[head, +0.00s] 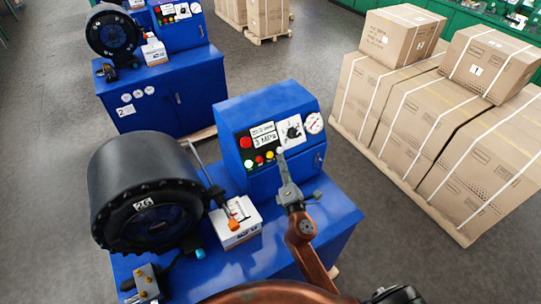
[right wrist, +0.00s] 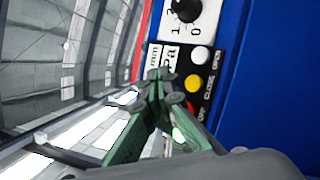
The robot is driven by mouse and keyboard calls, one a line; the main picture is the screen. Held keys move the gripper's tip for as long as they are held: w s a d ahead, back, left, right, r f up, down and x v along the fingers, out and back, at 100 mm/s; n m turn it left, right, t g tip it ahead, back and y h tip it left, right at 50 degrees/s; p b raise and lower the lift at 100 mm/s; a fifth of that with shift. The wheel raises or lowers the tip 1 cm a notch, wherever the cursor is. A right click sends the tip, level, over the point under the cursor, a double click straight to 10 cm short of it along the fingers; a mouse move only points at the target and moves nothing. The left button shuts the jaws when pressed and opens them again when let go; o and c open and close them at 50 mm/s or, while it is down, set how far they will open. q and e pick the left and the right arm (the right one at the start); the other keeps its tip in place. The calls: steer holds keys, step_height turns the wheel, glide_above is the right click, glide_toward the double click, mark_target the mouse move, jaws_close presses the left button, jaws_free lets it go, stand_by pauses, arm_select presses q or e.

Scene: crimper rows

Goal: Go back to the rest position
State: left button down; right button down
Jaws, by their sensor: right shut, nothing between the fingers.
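My right gripper (head: 281,160) is shut and empty, its tips just in front of the control panel (head: 262,140) of the near blue crimper. In the right wrist view the closed fingertips (right wrist: 158,76) appear beside the panel's white button (right wrist: 201,54), yellow button (right wrist: 194,83) and a red button (right wrist: 192,107) partly hidden by a finger. I cannot tell whether the tips touch the panel. My brown right arm reaches up from the bottom of the head view. My left gripper is not in view.
The black crimper head (head: 145,190), marked 26, stands left of the panel. A small white box (head: 237,222) with an orange part lies on the blue bench (head: 330,212). A second blue crimper (head: 165,90) stands behind. Strapped cartons (head: 415,125) stand at right, across grey floor.

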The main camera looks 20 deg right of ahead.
stand_by(0.3)
steer(key=s+d+f+m+g+h, duration=0.4)
steer(key=s+d+f+m+g, duration=0.4)
steer(key=s+d+f+m, duration=0.5)
steer(key=s+a+f+m+g+y, duration=0.35)
steer(key=s+f, duration=0.35)
steer(key=s, duration=0.3)
steer(key=s+a+f+m+g+y, duration=0.35)
steer(key=s+f, duration=0.25)
steer(key=s, duration=0.5)
step_height(320, 180, down, 35)
steer(key=s+a+g+b, duration=0.2)
steer(key=b, duration=0.4)
steer(key=s+f+g+b, duration=0.1)
steer(key=s+f+b, duration=0.4)
steer(key=s+f, duration=1.4)
step_height(320, 180, down, 4)
steer(key=shift+d+f+g, duration=0.1)
steer(key=shift+d+g, duration=0.05)
steer(key=shift+g, duration=0.15)
